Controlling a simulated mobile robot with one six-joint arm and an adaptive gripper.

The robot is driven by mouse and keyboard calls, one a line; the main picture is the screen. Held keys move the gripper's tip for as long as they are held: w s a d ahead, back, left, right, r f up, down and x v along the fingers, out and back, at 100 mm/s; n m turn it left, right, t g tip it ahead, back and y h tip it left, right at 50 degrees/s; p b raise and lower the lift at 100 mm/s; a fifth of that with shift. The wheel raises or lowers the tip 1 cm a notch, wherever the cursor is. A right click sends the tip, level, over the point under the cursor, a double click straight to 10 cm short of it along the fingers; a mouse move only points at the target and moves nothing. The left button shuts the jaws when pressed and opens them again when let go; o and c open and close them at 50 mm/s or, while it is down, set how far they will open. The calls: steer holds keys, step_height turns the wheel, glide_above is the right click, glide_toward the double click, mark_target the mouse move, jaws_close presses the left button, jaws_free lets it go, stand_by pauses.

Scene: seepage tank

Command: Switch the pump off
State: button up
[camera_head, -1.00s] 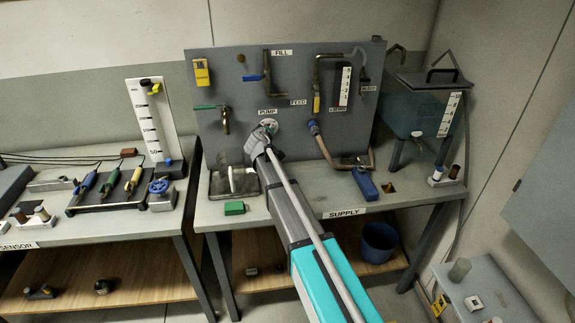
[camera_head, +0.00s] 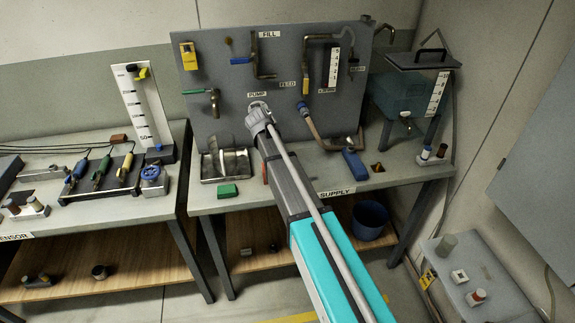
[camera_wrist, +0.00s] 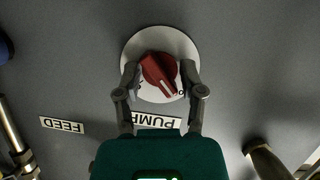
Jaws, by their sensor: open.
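The pump switch is a red rotary knob (camera_wrist: 159,73) on a round white dial (camera_wrist: 146,45), mounted on the grey panel. In the wrist view the knob sits between the two fingers of my gripper (camera_wrist: 160,80), which is open around it. The white pointer line on the knob points to the lower right of the picture, near a mark on the dial that a finger partly hides. The PUMP label (camera_wrist: 157,121) is partly covered by my gripper. In the head view my gripper (camera_head: 259,108) is at the panel below the PUMP label and hides the knob.
The grey panel (camera_head: 215,60) also carries a green-handled tap (camera_head: 194,91), a blue-handled FILL valve (camera_head: 242,60) and a yellow-handled FEED valve (camera_head: 305,87). A metal tray (camera_head: 225,178) and a green block (camera_head: 228,191) are on the bench below. A tank (camera_head: 401,99) stands at the right.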

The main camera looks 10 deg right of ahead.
steer(key=shift+d+m+y, duration=0.15)
steer(key=shift+m+y, duration=1.35)
steer(key=shift+m, duration=0.4)
steer(key=shift+d+f+m+y+b, duration=0.1)
steer(key=shift+m+y+b, duration=1.05)
steer(key=shift+m, duration=0.85)
steer(key=p+v, duration=0.4)
steer(key=v, duration=1)
steer(key=s+f+n+g+p, duration=0.2)
steer(key=s+g+p, duration=0.1)
steer(key=s, duration=0.5)
steer(key=s+d+f+n+g+h+p, duration=0.1)
steer(key=s+f+n+g+p, duration=0.2)
steer(key=s, duration=0.6)
steer(key=shift+s+d+f+g, duration=0.2)
steer(key=shift+s+d+g, duration=0.1)
steer(key=shift+g, duration=1.1)
